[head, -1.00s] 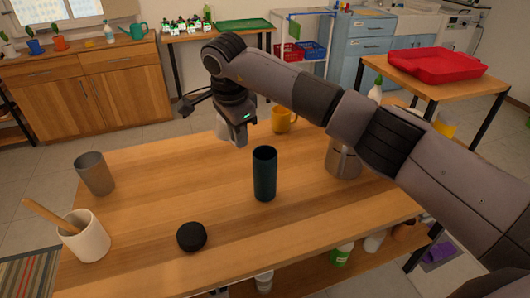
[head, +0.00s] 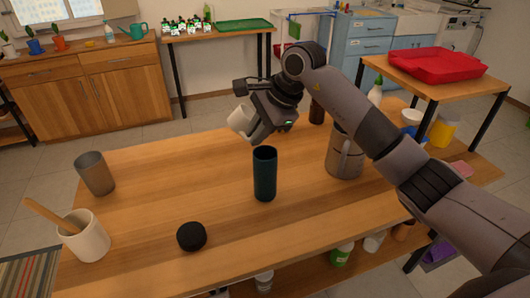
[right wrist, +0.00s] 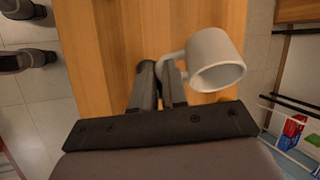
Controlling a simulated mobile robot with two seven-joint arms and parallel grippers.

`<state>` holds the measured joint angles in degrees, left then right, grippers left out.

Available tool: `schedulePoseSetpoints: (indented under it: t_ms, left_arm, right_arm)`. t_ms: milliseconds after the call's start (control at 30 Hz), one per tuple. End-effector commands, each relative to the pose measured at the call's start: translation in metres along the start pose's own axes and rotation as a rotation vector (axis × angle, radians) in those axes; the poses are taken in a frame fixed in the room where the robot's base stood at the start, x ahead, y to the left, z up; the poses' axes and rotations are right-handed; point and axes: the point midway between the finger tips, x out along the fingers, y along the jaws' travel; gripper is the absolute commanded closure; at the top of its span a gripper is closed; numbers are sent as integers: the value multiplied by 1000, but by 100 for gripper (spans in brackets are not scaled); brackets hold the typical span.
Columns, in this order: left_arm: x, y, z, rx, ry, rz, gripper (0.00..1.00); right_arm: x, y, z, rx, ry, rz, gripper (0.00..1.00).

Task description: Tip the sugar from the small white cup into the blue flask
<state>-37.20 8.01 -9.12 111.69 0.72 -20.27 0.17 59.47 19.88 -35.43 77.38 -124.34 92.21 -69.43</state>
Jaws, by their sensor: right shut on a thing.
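The small white cup (head: 241,120) is in my right gripper (head: 259,132), held above the table and tilted, just behind and left of the blue flask. In the right wrist view, my right gripper (right wrist: 170,82) is shut on the handle of the white cup (right wrist: 208,52). The cup's mouth shows there, but I cannot make out sugar in it. The blue flask (head: 264,176) is a tall dark teal cylinder, upright on the table with an open top. The cup and flask appear apart. My left gripper is not in view.
On the wooden table (head: 140,225) stand a grey cup (head: 94,174), a white crock (head: 86,238) with a wooden stick, a black puck (head: 191,236) and a metal pitcher (head: 343,158). A brown bottle (head: 317,110) stands behind.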

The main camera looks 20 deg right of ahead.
Motion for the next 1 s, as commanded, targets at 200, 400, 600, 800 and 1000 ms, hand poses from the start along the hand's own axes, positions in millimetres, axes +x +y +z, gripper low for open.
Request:
schedulePoseSetpoints:
  t_ms: [200, 400, 600, 800, 1000]
  left_arm:
    - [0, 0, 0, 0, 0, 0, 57]
    - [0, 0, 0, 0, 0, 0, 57]
    - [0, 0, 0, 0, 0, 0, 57]
    - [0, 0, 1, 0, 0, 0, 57]
    - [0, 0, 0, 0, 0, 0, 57]
  right_arm:
    - [0, 1, 0, 23, -97, -52, 100]
    - [-1, 0, 0, 29, -129, -73, 100]
    - [-1, 0, 0, 34, -151, -86, 100]
    - [-1, 0, 0, 39, -174, -99, 100]
    - [-1, 0, 0, 44, -197, -113, 100]
